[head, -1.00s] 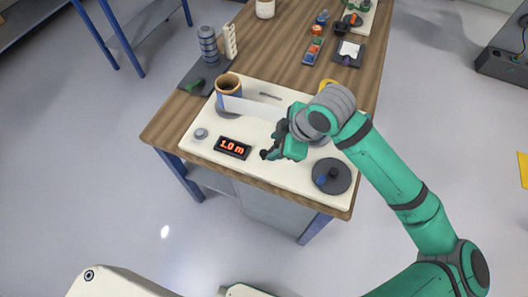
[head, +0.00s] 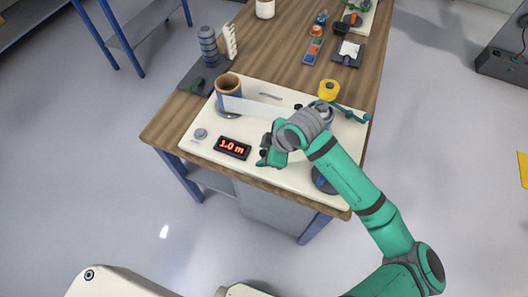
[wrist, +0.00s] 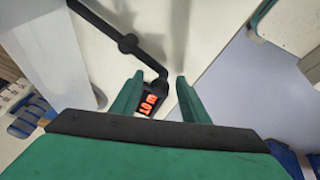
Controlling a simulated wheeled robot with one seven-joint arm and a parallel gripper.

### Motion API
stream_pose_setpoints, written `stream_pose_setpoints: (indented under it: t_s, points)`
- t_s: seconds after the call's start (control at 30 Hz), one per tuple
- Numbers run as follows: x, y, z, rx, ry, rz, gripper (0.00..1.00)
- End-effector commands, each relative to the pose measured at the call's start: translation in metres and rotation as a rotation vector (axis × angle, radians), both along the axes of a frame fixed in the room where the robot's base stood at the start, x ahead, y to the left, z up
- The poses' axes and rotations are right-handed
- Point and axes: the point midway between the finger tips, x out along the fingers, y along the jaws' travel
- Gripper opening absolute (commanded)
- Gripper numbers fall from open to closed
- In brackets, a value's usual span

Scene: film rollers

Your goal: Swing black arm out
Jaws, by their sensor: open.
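The black arm (wrist: 145,60) is a thin bent rod with a round joint, above the cream machine plate (wrist: 222,30) in the wrist view. In the head view it is mostly hidden behind my arm. My gripper (wrist: 158,97) is open, with its green fingers on either side of the black arm's end. I cannot tell whether they touch it. In the head view my gripper (head: 264,158) is over the front middle of the machine plate (head: 207,152), right of the red 1.0 m display (head: 232,147). A pale film strip (head: 255,108) runs right from the brown roller (head: 228,86).
A grey knob (head: 201,134) is at the plate's left. A dark disc (head: 322,180) is at its right, partly under my arm. A yellow roll (head: 328,90) and a teal lever (head: 352,114) are behind my arm. Grey stacked rollers (head: 208,46) stand at the back left.

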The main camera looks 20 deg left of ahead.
Motion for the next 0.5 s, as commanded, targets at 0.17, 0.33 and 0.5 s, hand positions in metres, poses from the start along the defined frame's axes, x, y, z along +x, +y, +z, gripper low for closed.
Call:
stream_pose_setpoints:
  t_s: [0.17, 0.33, 0.5]
  points:
    - [0.0, 0.0, 0.0002, 0.0, 0.0, 0.0, 0.2]
    - [0.0001, -0.0005, 0.0004, 0.0, 0.0, -0.001, 0.0]
    - [0.0002, -0.0016, 0.0004, -0.001, 0.0, 0.011, 0.0]
